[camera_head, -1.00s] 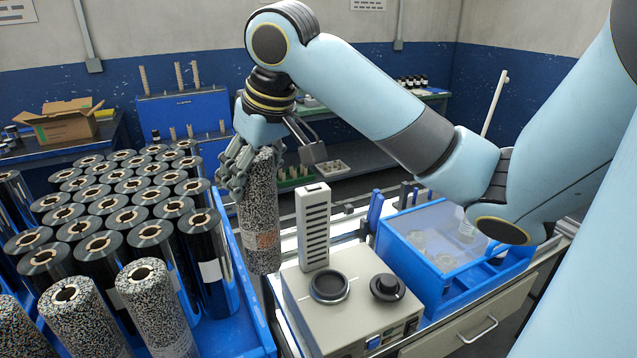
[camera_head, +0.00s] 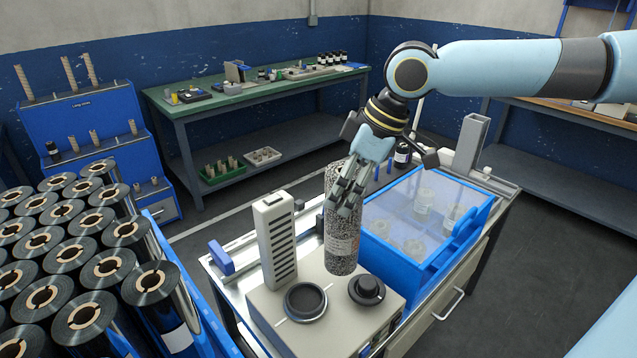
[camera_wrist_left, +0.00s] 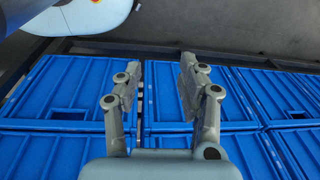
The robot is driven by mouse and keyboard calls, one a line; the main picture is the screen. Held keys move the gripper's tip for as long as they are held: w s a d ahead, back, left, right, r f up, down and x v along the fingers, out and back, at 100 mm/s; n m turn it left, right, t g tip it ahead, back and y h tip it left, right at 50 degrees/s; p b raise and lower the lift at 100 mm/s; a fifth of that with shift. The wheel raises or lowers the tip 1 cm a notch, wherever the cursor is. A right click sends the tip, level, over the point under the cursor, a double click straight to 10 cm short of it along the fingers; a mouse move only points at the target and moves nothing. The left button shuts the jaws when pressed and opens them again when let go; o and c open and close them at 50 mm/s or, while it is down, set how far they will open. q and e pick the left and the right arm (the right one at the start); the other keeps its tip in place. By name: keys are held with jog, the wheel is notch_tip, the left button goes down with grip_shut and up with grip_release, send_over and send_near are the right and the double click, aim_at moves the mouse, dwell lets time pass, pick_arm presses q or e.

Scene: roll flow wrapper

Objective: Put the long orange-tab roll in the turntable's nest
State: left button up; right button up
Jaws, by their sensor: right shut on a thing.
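My right gripper (camera_head: 350,185) is shut on the upper part of a speckled black-and-white roll (camera_head: 341,245). The roll hangs nearly upright over the back of the grey turntable unit, behind the round black nest (camera_head: 305,301) and the black knob (camera_head: 366,290). In this view the roll's lower end looks just above the knob; I cannot tell its exact height. A pale label shows on its side, but no orange tab can be made out. The nest looks empty. My left gripper (camera_wrist_left: 160,85) is open and empty above blue crates in the left wrist view.
A slotted grey tower (camera_head: 276,240) stands on the unit, left of the held roll. A blue bin with a clear lid (camera_head: 420,215) stands to the right. Dark rolls (camera_head: 155,285) crowd the crate at left. Blue crates (camera_wrist_left: 60,90) lie below my left gripper.

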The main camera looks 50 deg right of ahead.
aim_at(337, 217)
jog(key=s+d+f, duration=0.2)
jog(key=s, duration=0.2)
jog(key=w+a+f+b, duration=0.1)
jog(key=w+f+b, duration=0.1)
jog(key=b, duration=0.3)
jog(key=w+a+f+b, duration=0.2)
jog(key=b, duration=0.4)
jog(key=shift+w+b, duration=0.25)
jog(key=shift+b, duration=0.05)
pick_arm(q)
notch_tip(337, 217, down, 14)
jog(key=s+b, duration=0.1)
jog(key=b, duration=0.1)
jog(key=shift+s+f+b, duration=0.2)
jog(key=shift+s+b, duration=0.15)
jog(key=shift+s, duration=0.05)
pick_arm(e)
jog(key=w+a+f, duration=0.3)
jog(key=w+f, duration=0.2)
jog(key=f, duration=0.2)
jog(key=shift+w+a, duration=0.15)
jog(key=shift+w, duration=0.15)
jog(key=shift+f, duration=0.2)
jog(key=o, duration=1.8)
